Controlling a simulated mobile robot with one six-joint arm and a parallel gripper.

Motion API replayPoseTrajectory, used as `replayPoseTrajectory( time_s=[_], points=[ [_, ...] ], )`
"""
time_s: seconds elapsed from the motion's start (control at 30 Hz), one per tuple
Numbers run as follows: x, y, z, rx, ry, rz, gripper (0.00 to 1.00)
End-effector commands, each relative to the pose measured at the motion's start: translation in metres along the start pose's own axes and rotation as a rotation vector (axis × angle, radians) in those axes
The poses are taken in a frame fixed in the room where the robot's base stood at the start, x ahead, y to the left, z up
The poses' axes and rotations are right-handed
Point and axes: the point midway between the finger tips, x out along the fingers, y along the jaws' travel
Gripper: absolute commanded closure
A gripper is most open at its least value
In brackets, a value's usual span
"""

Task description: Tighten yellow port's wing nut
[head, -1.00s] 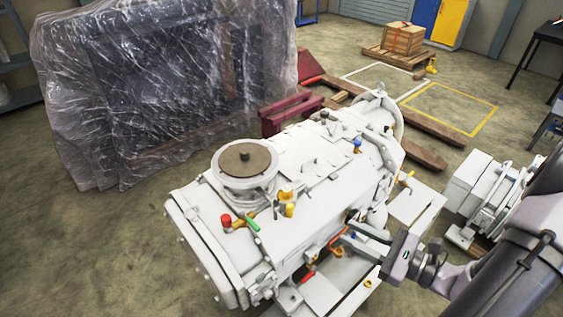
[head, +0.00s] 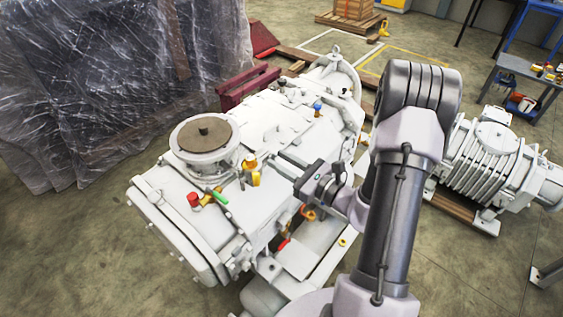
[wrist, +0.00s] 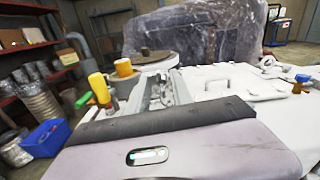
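The big white screw vacuum machine (head: 262,130) carries a yellow upright fitting (head: 255,179) and a yellow-orange cap (head: 250,162) close together on its top. In the wrist view the yellow fitting (wrist: 98,88) and the yellow-orange cap (wrist: 123,68) stand left of my fingers. I cannot tell which part is the wing nut. My gripper (head: 281,165) is above the machine's top, to the right of the yellow parts and apart from them. In the wrist view my gripper (wrist: 162,80) shows two grey fingers with a gap between them, holding nothing.
A red cap (head: 194,200) and a green lever (head: 217,197) sit left of the yellow parts. A round flange with a brown disc (head: 204,133) rises behind them. A blue-capped fitting (head: 317,108) stands farther back. A wrapped crate (head: 95,90) stands at the left.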

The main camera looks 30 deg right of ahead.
Motion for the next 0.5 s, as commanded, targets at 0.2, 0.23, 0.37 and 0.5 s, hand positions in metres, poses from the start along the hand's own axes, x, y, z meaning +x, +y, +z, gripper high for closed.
replayPoseTrajectory(
  time_s=[0.2,0.23,0.37,0.5],
  points=[
    [0.0010,0.0001,0.0001,0.000,0.000,0.000,0.73],
    [0.0009,0.0001,0.0001,0.000,0.000,0.000,0.73],
    [0.0007,0.0002,0.0000,0.001,0.000,0.001,0.98],
    [0.0007,0.0002,0.0000,0.001,0.000,0.001,1.00]
  ],
)
